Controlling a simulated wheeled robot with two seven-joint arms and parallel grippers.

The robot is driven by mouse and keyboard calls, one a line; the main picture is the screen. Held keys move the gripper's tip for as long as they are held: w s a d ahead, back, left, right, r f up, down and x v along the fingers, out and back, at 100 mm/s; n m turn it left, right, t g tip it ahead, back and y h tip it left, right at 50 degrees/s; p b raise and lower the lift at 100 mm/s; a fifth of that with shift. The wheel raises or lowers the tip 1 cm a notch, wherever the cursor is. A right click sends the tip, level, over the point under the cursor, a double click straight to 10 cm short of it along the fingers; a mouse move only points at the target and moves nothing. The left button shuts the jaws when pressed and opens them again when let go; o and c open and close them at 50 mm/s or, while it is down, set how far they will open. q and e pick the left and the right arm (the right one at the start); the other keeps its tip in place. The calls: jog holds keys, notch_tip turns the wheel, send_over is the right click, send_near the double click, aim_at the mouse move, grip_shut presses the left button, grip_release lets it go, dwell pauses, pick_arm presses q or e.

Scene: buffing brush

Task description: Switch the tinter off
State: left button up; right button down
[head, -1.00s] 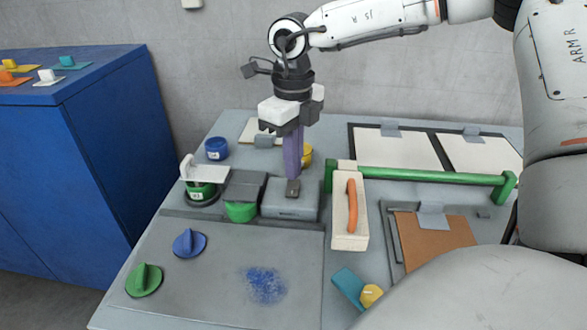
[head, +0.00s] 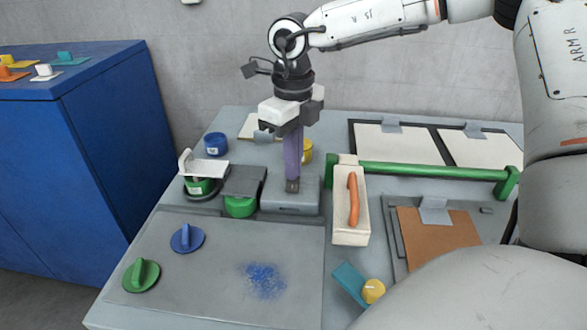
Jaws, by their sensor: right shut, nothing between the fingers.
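A grey box (head: 290,208) with a small dark switch piece (head: 292,187) on top stands at the back middle of the bench. It looks like the tinter's switch box. My right gripper (head: 292,180) comes down from above with its purple fingers shut and empty, the tips at the switch piece. I cannot tell whether they press it, and the tips partly hide it. Left of the box, a green jar (head: 240,207) stands under a dark grey plate (head: 244,180). Further left, another green jar (head: 198,187) sits beneath a white plate (head: 205,169). My left gripper is not in view.
A green bar (head: 425,170) and a white tray (head: 349,228) with an orange roll lie to the right. A blue pot (head: 215,144) and yellow pot (head: 306,151) stand behind. Green (head: 141,274) and blue (head: 187,238) knobbed discs lie on the front panel (head: 215,275).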

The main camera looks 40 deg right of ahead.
jog(key=shift+f+b, duration=0.5)
jog(key=shift+f, duration=0.05)
jog(key=shift+r, duration=0.15)
notch_tip(320, 180, up, 7)
jog(key=p, duration=0.4)
dwell(0.5)
jog(key=shift+f, duration=0.2)
